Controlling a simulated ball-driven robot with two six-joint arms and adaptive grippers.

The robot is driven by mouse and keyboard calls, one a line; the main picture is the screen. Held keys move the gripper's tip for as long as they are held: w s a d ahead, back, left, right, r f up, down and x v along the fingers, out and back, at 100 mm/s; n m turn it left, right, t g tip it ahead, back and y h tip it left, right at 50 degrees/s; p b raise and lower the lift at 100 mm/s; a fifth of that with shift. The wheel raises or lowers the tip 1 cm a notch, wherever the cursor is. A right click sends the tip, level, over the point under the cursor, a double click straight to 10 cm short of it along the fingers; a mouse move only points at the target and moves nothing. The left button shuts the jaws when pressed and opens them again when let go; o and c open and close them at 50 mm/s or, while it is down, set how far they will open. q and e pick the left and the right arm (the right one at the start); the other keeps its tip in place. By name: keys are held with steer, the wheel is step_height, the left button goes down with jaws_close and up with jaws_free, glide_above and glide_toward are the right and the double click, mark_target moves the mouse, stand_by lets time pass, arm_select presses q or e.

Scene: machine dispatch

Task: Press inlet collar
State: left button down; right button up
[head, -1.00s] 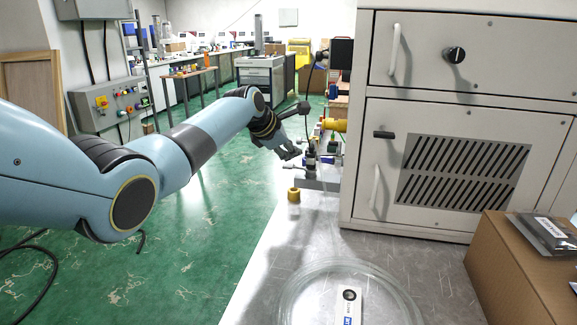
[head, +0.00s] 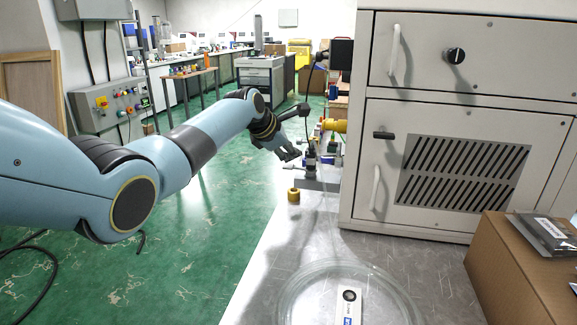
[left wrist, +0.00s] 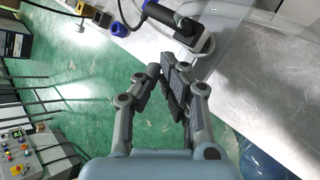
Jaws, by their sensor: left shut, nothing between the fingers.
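My left gripper (head: 289,154) is shut and empty, beside a small dark fitting (head: 311,162) on a grey block at the left side of the machine cabinet. In the left wrist view the closed fingers (left wrist: 165,75) lie just below a black cylindrical fitting (left wrist: 188,32) with a pale grey ring-like collar (left wrist: 205,47) at its lower end. A gap appears between fingertips and collar, but depth is hard to judge. I cannot tell for certain that this ring is the inlet collar. My right gripper is not in view.
A yellow ring-shaped piece (head: 293,195) stands on the bench edge below the gripper. The grey cabinet (head: 355,200) blocks the right. A cardboard box (head: 507,275) stands front right.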

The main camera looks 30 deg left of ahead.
mark_target(290, 166)
arm_select(q)
steer(key=shift+f, duration=0.3)
steer(key=shift+f+b, duration=0.35)
steer(key=shift+f, duration=0.6)
stand_by(1.0)
steer(key=shift+r, duration=0.1)
steer(key=shift+r+p, duration=1.25)
steer(key=shift+p, duration=0.15)
step_height(290, 166, up, 5)
steer(key=p, duration=0.5)
steer(key=shift+r+p, duration=0.1)
steer(key=shift+p, duration=0.25)
